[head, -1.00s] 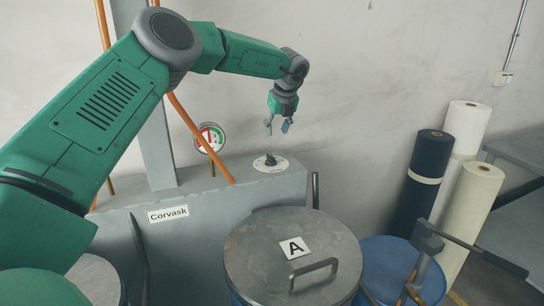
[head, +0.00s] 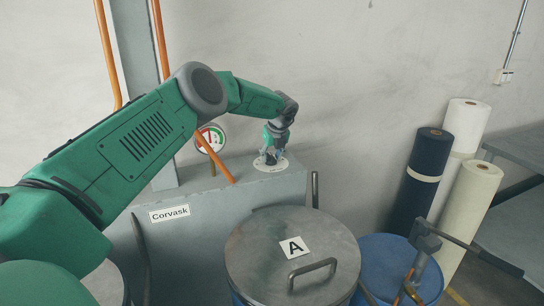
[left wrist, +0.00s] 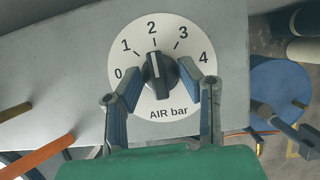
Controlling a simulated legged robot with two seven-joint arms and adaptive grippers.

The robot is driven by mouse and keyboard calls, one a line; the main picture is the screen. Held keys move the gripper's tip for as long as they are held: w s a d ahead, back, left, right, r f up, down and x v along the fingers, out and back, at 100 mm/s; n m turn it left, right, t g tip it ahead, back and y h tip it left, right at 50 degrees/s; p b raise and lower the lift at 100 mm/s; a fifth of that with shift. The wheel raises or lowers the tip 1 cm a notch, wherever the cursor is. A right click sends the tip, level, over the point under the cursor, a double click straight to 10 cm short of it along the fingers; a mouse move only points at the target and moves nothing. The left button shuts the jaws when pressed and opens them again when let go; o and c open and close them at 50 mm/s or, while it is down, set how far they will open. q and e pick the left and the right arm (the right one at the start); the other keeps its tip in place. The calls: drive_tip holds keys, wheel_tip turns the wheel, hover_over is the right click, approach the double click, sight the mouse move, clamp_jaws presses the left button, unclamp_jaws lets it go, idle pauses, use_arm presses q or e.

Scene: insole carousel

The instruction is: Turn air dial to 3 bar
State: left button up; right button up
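The air dial is a round white plate (left wrist: 136,60) marked 0 to 4 and "AIR bar", with a black knob (left wrist: 158,80) at its middle. The knob's white line points at about 2. In the head view the dial plate (head: 262,168) lies on top of the grey cabinet. My left gripper (head: 270,158) is down at the dial. In the left wrist view its two fingers (left wrist: 160,77) stand open on either side of the knob. The left finger looks slightly apart from it; I cannot tell whether the right one touches. My right gripper is not in view.
The grey cabinet (head: 190,245) carries a "Corvask" label. A round gauge (head: 211,138) and an orange pipe (head: 216,158) stand left of the dial. A lidded drum (head: 250,250) marked A and a blue drum (head: 375,255) stand in front. Rolls (head: 424,170) stand at right.

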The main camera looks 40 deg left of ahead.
use_arm(q)
clamp_jaws()
drive_tip(key=shift+s+d, duration=0.1)
drive_tip(key=m+b, duration=0.1)
drive_tip(key=m, duration=0.1)
drive_tip(key=shift+s+f+m+t+h, duration=0.1)
drive_tip(key=shift+f+m+t+h, duration=0.05)
drive_tip(key=shift+m+t+h, duration=0.2)
drive_tip(key=shift+s+m+t+h+b, duration=0.1)
drive_tip(key=shift+m+t+h+b, duration=0.25)
drive_tip(key=shift+m, duration=0.95)
drive_tip(key=shift+m+t+h+b, duration=0.2)
drive_tip(key=shift+m+t+h, duration=0.15)
drive_tip(key=shift+m, duration=0.9)
drive_tip(key=shift+f, duration=0.1)
unclamp_jaws()
drive_tip(key=shift+r, duration=0.2)
